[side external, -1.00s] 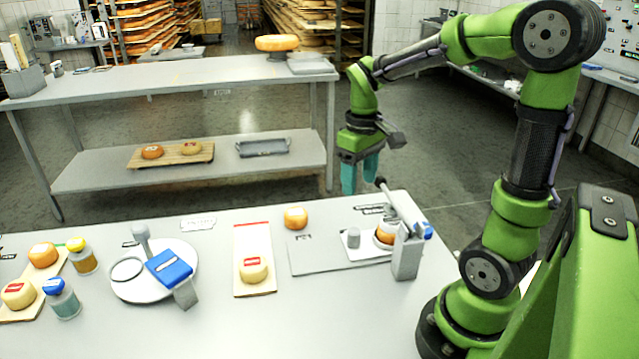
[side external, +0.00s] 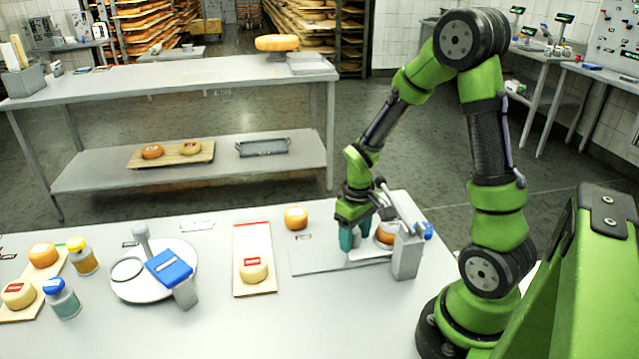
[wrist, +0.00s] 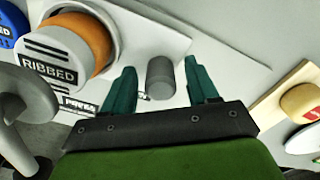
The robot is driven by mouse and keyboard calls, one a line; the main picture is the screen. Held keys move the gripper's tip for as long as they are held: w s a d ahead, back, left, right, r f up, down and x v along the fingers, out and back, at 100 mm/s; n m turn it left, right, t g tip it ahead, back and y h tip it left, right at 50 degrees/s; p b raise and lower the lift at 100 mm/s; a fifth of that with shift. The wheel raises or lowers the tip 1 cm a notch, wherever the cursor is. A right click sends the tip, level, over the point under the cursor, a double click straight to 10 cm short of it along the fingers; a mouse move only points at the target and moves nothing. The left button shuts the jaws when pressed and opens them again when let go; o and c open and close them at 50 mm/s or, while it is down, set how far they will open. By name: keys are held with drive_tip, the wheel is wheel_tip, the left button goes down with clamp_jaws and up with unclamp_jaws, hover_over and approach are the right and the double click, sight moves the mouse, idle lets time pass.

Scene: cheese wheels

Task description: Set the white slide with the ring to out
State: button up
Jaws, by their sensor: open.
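The white slide (side external: 370,255) lies on the grey base plate (side external: 308,262), partly hidden behind my gripper in the side view. In the wrist view the white slide (wrist: 147,40) carries a grey upright knob (wrist: 160,78) and a pale ring (wrist: 115,22) around an orange cheese (wrist: 92,35). The cheese sits beneath the press stamp (wrist: 55,52), marked RIBBED. My gripper (wrist: 160,75) is open and low, with one teal finger on each side of the knob. The gripper (side external: 359,240) is left of the cheese in the side view. Contact with the knob cannot be told.
The grey press (side external: 407,252) with its lever stands right of my gripper, close to it. A small orange cheese (side external: 295,218) sits behind the base plate. A board with a yellow cheese (side external: 254,270) lies to the left. The front of the table is clear.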

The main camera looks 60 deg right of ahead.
clamp_jaws()
drive_tip(key=w+a, duration=0.8)
drive_tip(key=shift+w+a, duration=0.15)
idle(0.3)
drive_tip(key=shift+c, duration=1.4)
unclamp_jaws()
drive_tip(key=shift+o, duration=1.4)
drive_tip(key=shift+r, duration=0.1)
wheel_tip(320, 180, up, 17)
